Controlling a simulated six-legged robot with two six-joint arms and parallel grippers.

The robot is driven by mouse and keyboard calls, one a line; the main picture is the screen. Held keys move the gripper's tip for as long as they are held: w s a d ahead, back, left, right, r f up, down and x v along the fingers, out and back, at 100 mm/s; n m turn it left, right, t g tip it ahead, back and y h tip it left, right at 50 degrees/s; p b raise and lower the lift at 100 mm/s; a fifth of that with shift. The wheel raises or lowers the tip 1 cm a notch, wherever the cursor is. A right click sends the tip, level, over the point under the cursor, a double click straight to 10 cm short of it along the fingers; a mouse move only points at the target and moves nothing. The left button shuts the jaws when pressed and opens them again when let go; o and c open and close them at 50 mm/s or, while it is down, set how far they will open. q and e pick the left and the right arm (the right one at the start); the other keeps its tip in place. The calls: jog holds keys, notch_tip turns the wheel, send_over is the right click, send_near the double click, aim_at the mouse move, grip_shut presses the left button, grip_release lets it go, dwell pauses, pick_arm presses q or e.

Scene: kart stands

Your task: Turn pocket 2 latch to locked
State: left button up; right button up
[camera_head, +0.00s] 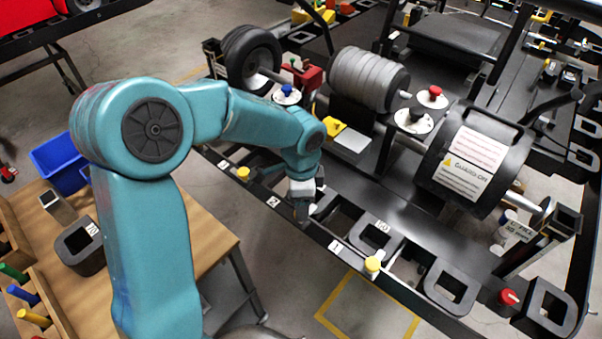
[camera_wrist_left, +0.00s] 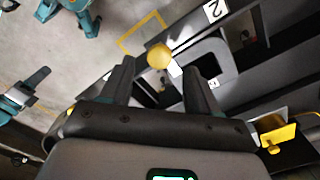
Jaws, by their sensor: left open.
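My left gripper (camera_head: 302,207) points down at the front rail, just right of the label 2 (camera_head: 273,201). In the left wrist view its two fingers (camera_wrist_left: 159,72) are apart. A round yellow latch knob (camera_wrist_left: 159,56) shows between the fingertips or just past them; I cannot tell whether they touch it. The label 2 (camera_wrist_left: 213,10) lies on the same rail in that view. In the head view the gripper hides this knob. Its turn position is not readable. My right gripper is not in view.
A black square block (camera_head: 376,238) sits behind the rail. A wooden bench (camera_head: 215,225) stands at left.

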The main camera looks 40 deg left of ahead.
pick_arm(q)
notch_tip(320, 180, up, 13)
jog(key=shift+s+f, duration=0.1)
jog(key=shift+f, duration=0.05)
dwell(0.6)
